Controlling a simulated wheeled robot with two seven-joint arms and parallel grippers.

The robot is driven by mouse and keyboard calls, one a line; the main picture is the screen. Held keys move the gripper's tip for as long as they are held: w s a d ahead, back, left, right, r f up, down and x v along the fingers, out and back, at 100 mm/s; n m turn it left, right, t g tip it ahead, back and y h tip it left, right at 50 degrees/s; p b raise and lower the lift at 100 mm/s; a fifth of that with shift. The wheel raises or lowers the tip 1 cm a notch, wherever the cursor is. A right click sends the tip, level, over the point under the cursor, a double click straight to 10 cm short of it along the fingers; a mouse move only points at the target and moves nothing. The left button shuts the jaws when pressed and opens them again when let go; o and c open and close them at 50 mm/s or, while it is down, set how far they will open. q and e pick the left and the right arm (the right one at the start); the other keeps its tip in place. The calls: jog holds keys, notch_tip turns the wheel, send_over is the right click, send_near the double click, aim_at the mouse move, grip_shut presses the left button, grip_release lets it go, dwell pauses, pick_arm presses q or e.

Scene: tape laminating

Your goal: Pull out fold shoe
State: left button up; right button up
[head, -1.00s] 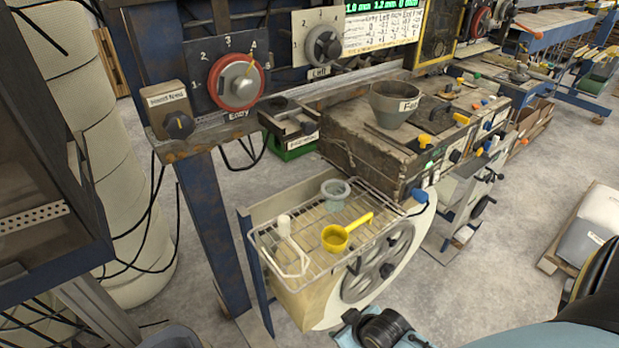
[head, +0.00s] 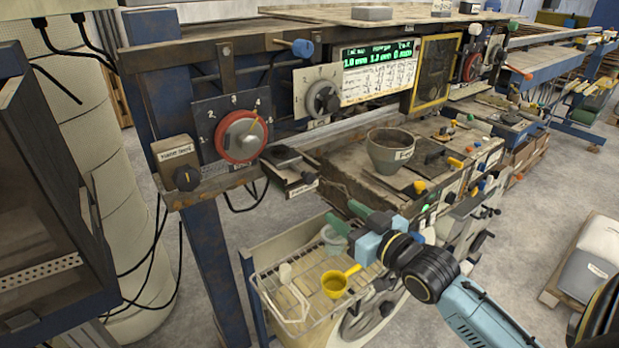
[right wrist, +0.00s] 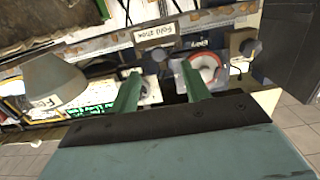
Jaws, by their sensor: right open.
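The fold shoe (head: 291,173) is a small dark slide-like unit with a white label and a dark knob. It juts from the rail below the red Entry dial (head: 240,136). In the right wrist view its label (right wrist: 155,32) appears upside down, just beyond the fingertips. My right gripper (head: 346,214) is open and empty, with green fingers apart. It is in front of and to the right of the fold shoe, above the wire rack, not touching the shoe. In the right wrist view the open fingers (right wrist: 160,72) point toward the shoe. My left gripper is not in view.
A wire rack (head: 313,268) below holds a yellow ladle (head: 335,283) and other small items. A grey-green funnel cup (head: 390,152) stands on the machine to the right. The insert feed box (head: 177,164) is at the left.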

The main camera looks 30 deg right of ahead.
aim_at(311, 179)
jog(key=shift+t, duration=0.4)
jog(key=w, duration=0.4)
jog(key=w+r, duration=0.1)
jog(key=w, duration=0.4)
jog(key=w+p, duration=0.1)
jog(key=w, duration=0.3)
jog(key=shift+w+a+r, duration=0.2)
jog(key=shift+w, duration=0.15)
grip_shut()
